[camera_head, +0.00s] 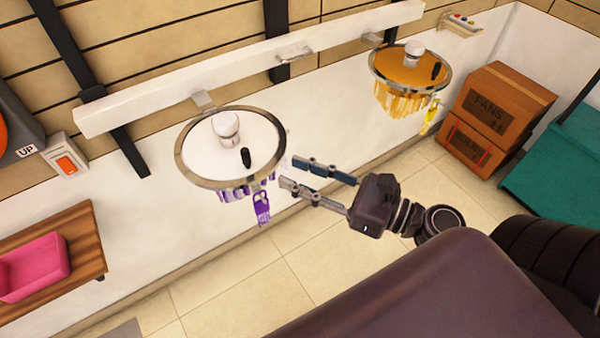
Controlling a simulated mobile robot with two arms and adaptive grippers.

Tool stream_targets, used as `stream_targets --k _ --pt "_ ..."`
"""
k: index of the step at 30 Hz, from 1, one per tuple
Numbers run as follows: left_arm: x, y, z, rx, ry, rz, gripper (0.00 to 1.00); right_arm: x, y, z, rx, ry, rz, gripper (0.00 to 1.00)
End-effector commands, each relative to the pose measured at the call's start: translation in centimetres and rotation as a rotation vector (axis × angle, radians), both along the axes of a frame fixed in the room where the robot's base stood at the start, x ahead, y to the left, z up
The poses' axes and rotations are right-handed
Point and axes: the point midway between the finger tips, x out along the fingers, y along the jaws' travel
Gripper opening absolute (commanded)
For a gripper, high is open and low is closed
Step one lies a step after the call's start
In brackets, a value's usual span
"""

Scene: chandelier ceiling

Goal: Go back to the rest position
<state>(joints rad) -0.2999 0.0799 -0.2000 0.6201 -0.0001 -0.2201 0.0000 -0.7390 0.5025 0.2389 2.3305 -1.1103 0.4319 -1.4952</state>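My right gripper (305,174) is in the middle of the view, with its two fingers apart and nothing between them. It points left toward a round chandelier (189,173) with a metal rim, a white top and purple crystals. The fingertips are close to the right edge of that chandelier; whether they touch it I cannot tell. A purple tag (262,208) hangs below the rim. My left gripper is not in view.
A second chandelier (392,72), orange with a yellow tag (430,118), hangs farther right. Both hang by a white rail (240,68). A pink bin (36,267) sits on a wooden shelf (84,246) at left.

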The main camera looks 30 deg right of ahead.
Motion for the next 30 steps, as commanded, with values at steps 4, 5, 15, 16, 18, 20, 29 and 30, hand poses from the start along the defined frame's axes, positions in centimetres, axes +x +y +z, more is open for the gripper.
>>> stream_targets --k 4,5,15,16,18,20,29,30 --pt "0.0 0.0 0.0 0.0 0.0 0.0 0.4 0.0 0.0 0.0 0.0 0.0 0.0 0.3" --pt "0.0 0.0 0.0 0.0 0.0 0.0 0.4 0.0 0.0 0.0 0.0 0.0 0.0 0.3" --pt "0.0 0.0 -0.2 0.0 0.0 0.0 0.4 1.3 -2.0 -3.0 0.115 0.097 -0.068 0.3" --pt "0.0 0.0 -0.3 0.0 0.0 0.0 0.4 1.7 -2.7 -4.1 0.16 0.134 -0.094 0.3" --pt "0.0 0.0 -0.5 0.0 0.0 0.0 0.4 2.7 -4.8 -7.7 0.295 0.24 -0.171 0.3" --pt "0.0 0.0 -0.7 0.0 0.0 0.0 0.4 3.3 -6.7 -11.5 0.433 0.342 -0.251 0.3" --pt "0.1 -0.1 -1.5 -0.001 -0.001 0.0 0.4 1.3 -13.1 -32.6 1.14 0.801 -0.699 0.3" --pt "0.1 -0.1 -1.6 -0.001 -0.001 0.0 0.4 0.3 -13.4 -35.6 1.231 0.853 -0.767 0.3"
